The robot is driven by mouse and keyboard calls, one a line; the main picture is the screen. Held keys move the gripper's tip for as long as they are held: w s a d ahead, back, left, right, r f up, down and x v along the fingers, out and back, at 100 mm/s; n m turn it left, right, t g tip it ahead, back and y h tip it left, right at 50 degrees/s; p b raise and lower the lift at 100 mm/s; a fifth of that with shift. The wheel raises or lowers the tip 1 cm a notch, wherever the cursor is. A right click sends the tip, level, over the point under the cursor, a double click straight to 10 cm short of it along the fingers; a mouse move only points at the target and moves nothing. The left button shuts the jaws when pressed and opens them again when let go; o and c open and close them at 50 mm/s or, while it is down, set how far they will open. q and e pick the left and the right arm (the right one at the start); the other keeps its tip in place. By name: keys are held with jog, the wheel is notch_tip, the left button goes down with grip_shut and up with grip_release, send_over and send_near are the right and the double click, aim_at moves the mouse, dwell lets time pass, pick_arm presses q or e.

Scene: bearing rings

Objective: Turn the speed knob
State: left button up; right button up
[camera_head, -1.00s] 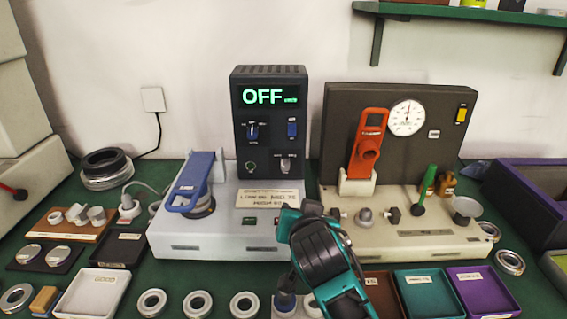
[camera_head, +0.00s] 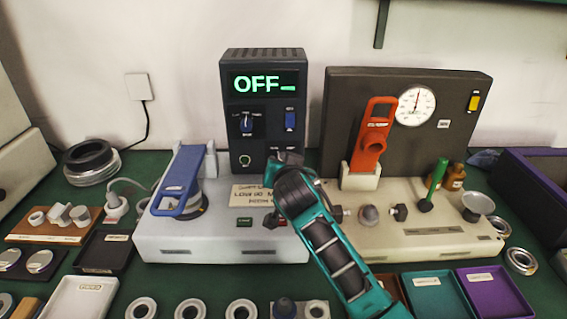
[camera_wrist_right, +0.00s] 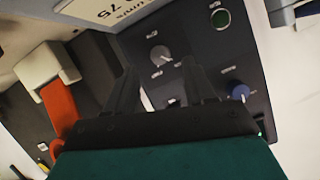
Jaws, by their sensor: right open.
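The dark control box (camera_head: 262,65) stands upright at the back with a display reading OFF. A blue knob (camera_head: 247,124) with a scale is at its left; it also shows in the right wrist view (camera_wrist_right: 239,91). A grey knob (camera_wrist_right: 162,55) on the same panel lies just beyond and between my fingertips in the right wrist view. I cannot read which knob is the speed one. My right gripper (camera_wrist_right: 160,75) is open and empty, pointing at the panel's lower part. My left gripper is not in view.
A blue lever tool (camera_head: 178,183) stands left on the white base (camera_head: 165,240). An orange lever (camera_head: 373,145) and gauge (camera_head: 417,105) are right. Rings and trays lie in front.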

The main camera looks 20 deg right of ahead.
aim_at(283, 159)
jog(key=x, duration=0.2)
jog(key=shift+w+f, duration=0.15)
jog(key=shift+w, duration=0.1)
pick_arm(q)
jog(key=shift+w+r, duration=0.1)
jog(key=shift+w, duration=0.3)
pick_arm(e)
jog(key=shift+x, duration=0.8)
jog(key=shift+c, duration=0.4)
grip_shut()
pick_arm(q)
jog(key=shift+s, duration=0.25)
